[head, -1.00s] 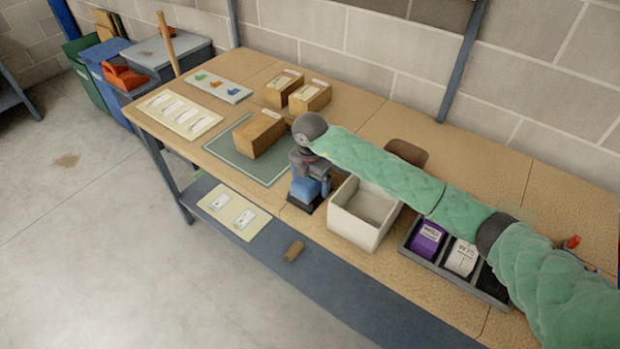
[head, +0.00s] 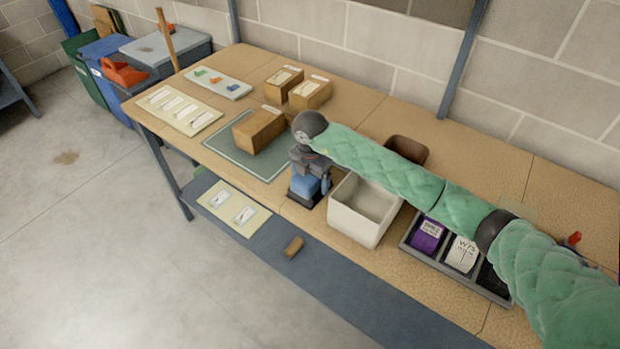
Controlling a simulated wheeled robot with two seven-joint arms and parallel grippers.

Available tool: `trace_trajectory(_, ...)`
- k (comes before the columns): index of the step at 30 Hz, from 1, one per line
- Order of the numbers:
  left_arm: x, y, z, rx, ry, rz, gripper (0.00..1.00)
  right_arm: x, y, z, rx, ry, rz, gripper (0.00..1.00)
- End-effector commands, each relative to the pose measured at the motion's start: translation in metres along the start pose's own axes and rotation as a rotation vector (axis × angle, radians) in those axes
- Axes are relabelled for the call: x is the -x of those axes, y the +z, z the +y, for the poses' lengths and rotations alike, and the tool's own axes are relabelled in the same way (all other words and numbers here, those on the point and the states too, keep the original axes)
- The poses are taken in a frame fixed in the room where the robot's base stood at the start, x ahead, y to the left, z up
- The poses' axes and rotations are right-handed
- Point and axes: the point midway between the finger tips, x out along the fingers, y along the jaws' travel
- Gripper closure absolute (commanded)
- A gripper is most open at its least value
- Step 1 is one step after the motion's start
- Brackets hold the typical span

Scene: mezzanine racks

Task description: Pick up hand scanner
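A blue object, which looks like the hand scanner (head: 303,187), sits on a small black base (head: 303,202) near the front edge of the wooden table (head: 500,170). My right arm reaches in from the right, and its gripper (head: 311,181) points down over the blue object. The fingers come down around its upper part and hide some of it. I cannot tell whether they are pressed against it. The blue object still appears to be on its base. My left gripper is not in view.
A white open bin (head: 353,218) stands just right of the base. Beyond it is a grey tray (head: 452,266) with purple and white packs. A brown box (head: 259,130) lies on a green mat (head: 222,146) to the left. A lower shelf (head: 330,290) holds a small brown block (head: 294,247).

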Motion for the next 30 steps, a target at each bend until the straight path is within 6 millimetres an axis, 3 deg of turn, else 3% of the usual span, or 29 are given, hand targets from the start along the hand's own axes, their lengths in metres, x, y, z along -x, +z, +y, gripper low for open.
trace_trajectory(10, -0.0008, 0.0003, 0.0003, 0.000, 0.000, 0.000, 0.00, -0.0005, 0.0000, -0.0001, 0.000, 0.000, 0.000, 0.15)
trace_trajectory(18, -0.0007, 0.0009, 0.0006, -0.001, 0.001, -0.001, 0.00, -0.0005, 0.0000, 0.0000, 0.000, 0.000, 0.000, 0.68)
trace_trajectory(30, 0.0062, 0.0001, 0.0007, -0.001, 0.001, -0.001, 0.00, 0.0054, -0.0001, 0.0001, 0.000, 0.000, 0.000, 0.69)
